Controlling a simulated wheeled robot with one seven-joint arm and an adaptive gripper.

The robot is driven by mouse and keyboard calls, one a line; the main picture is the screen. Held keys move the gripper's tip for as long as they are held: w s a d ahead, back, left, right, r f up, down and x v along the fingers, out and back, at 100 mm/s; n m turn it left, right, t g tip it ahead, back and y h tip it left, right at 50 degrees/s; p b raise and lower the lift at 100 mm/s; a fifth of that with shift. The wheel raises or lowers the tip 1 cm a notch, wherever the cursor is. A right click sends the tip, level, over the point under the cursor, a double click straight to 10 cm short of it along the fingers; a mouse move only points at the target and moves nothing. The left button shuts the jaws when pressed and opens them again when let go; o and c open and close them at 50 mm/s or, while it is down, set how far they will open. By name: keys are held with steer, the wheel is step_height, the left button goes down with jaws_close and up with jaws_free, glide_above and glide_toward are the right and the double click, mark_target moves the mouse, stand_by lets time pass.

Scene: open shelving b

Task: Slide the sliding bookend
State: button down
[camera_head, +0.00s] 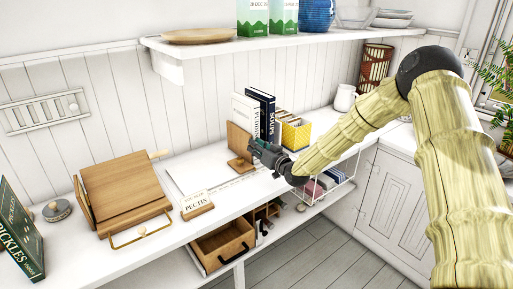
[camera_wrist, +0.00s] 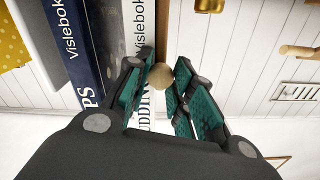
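The sliding bookend (camera_head: 238,142) is a brown upright wooden panel on the white counter, at the left end of a row of books (camera_head: 256,114). My gripper (camera_head: 257,148) is at its right, in front of the books. In the wrist view the bookend's panel (camera_wrist: 163,28) shows as a thin brown strip between the books and the wall. A round pale wooden knob (camera_wrist: 160,76) sits between the fingertips of my gripper (camera_wrist: 163,74). The knob is hidden in the head view.
A yellow box (camera_head: 297,134) stands right of the books. A sign marked Pectin (camera_head: 197,204) and a wooden stand (camera_head: 125,192) are to the left on the counter. A shelf (camera_head: 270,44) hangs above. The counter left of the bookend has free room.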

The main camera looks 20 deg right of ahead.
steer(key=s+a+b, duration=0.1)
steer(key=s+a, duration=0.1)
steer(key=a, duration=0.6)
steer(key=s+a+b, duration=0.1)
steer(key=s+a, duration=0.2)
steer(key=a, duration=0.4)
steer(key=shift+s+a+b, duration=0.3)
steer(key=shift+s+a, duration=0.05)
steer(key=c, duration=1.2)
jaws_free()
steer(key=shift+d, duration=0.1)
steer(key=v, duration=1.2)
